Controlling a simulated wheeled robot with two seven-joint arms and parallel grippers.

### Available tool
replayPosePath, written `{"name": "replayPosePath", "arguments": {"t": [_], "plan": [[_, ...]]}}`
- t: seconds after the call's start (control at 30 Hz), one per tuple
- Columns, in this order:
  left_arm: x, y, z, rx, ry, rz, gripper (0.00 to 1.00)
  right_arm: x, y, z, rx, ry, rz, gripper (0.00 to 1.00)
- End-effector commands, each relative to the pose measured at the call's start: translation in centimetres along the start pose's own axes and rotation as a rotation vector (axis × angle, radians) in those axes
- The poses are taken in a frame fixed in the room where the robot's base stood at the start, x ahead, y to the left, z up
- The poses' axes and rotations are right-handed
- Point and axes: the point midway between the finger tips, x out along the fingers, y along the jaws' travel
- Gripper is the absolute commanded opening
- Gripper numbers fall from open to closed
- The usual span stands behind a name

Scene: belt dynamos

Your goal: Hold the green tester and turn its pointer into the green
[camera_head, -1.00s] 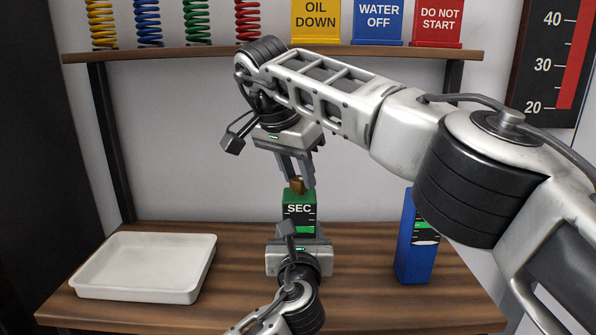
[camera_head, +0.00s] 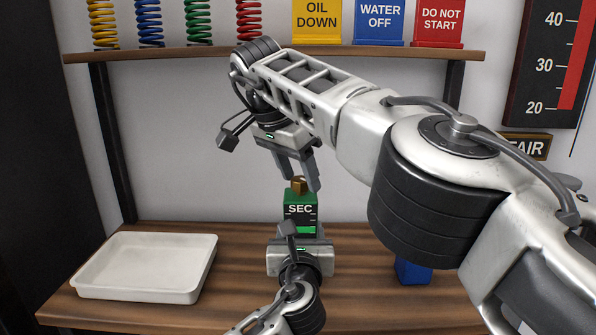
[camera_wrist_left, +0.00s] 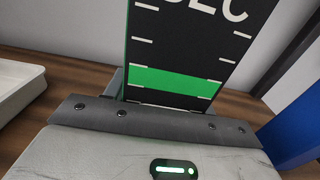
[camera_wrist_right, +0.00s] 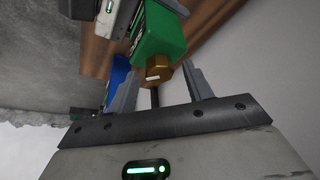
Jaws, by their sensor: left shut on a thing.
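The green tester (camera_head: 300,198), marked SEC, stands upright on the bench, with a brass knob (camera_head: 299,184) on top. My left gripper (camera_head: 300,240) is shut on its lower part. The left wrist view shows its black scale face (camera_wrist_left: 190,45) with white ticks and a green band (camera_wrist_left: 175,81); I cannot make out a pointer there. My right gripper (camera_head: 305,172) is open above the tester, pointing down and tilted. In the right wrist view its fingers (camera_wrist_right: 160,80) stand apart around the brass knob (camera_wrist_right: 168,80), which has a white mark; no grip shows.
A white tray (camera_head: 118,292) lies at the left of the bench. A blue block-shaped thing (camera_head: 412,272) stands at the right, mostly hidden by my right arm. A shelf (camera_head: 250,53) with coil springs and signs runs behind. A gauge board (camera_head: 522,80) hangs at the right.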

Motion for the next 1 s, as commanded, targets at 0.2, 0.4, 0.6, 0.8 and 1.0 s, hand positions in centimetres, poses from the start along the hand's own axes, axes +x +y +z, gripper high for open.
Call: {"name": "replayPosePath", "arguments": {"t": [0.2, 0.4, 0.6, 0.8, 1.0], "plan": [[-0.1, -0.1, -0.4, 0.001, 0.008, -0.002, 0.05, 0.0, 0.0, 0.0, 0.0, 0.0, 0.0, 0.52], [-0.1, -0.1, -0.4, 0.001, 0.008, -0.002, 0.05, -0.9, 0.0, 0.1, 0.0, 0.003, -0.002, 0.52], [-0.1, -0.1, -0.4, 0.001, 0.007, -0.002, 0.05, -1.9, -0.1, 1.5, -0.005, 0.0, -0.002, 0.52], [-0.1, -0.1, -0.4, 0.001, 0.007, -0.002, 0.05, -3.3, 0.0, 5.0, -0.009, 0.002, -0.003, 0.52], [-0.1, -0.1, -0.4, 0.001, 0.007, -0.002, 0.05, -4.9, 0.1, 8.8, -0.005, 0.002, -0.002, 0.52]]}}
